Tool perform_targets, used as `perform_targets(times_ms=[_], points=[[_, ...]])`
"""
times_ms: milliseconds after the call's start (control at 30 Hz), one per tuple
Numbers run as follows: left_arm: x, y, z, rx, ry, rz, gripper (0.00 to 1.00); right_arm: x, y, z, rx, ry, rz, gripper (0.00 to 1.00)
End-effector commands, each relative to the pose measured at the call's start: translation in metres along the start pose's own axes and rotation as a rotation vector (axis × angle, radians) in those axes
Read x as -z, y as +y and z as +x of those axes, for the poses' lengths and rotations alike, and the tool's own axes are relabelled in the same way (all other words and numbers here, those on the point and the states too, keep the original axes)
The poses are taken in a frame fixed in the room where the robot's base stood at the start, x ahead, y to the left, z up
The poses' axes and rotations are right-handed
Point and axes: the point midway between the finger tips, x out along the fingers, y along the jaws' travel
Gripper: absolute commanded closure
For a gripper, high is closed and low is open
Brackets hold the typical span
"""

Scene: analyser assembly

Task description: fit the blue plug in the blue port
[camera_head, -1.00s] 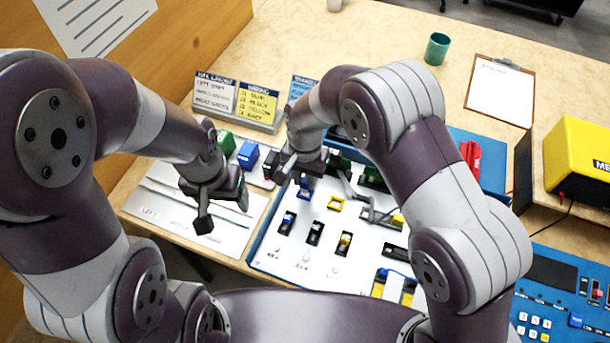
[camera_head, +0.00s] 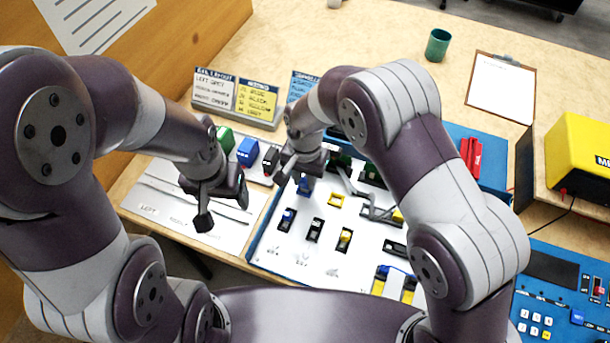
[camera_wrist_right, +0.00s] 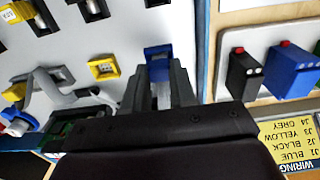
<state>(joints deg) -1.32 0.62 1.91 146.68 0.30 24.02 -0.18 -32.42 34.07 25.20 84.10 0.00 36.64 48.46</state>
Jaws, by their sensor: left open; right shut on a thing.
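The blue port (camera_wrist_right: 157,51) is a small blue square frame on the white panel (camera_wrist_right: 200,8). In the right wrist view it lies right at my right gripper's fingertips (camera_wrist_right: 160,80). In the head view my right gripper (camera_head: 301,178) points down over the blue port (camera_head: 305,188) and partly covers it. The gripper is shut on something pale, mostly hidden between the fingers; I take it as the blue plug. How deep it sits in the port cannot be told. My left gripper (camera_head: 203,218) is open and empty over the grey mat (camera_head: 165,205), left of the panel.
A yellow port (camera_head: 336,200) is beside the blue one. Switches with coloured caps (camera_head: 287,219) line the panel's front. Green (camera_head: 225,138), blue (camera_head: 247,151) and black (camera_head: 270,160) blocks stand at the left. A wiring sign (camera_head: 258,100) stands behind them. A grey cable (camera_wrist_right: 45,95) lies on the panel.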

Motion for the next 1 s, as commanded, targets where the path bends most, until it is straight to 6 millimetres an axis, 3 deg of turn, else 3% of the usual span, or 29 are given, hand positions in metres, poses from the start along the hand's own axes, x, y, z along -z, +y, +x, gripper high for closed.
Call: perform_targets(times_ms=[700, 733, 800, 833, 1000], points=[[-0.0004, 0.0000, 0.0035, 0.000, 0.000, 0.000, 0.30, 0.0001, -0.0001, 0.0077, 0.001, 0.000, 0.000, 1.00], [-0.0004, 0.0000, 0.0035, 0.000, 0.000, 0.000, 0.30, 0.0001, -0.0001, 0.0077, 0.001, 0.000, 0.000, 0.71], [-0.0004, 0.0000, 0.0035, 0.000, 0.000, 0.000, 0.30, 0.0001, -0.0001, 0.0077, 0.000, 0.000, 0.000, 0.48], [-0.0004, 0.0000, 0.0035, 0.000, 0.000, 0.000, 0.30, 0.0001, -0.0001, 0.0077, 0.000, 0.000, 0.000, 0.44], [-0.0004, 0.0000, 0.0035, 0.000, 0.000, 0.000, 0.30, 0.0001, -0.0001, 0.0077, 0.000, 0.000, 0.000, 0.44]])
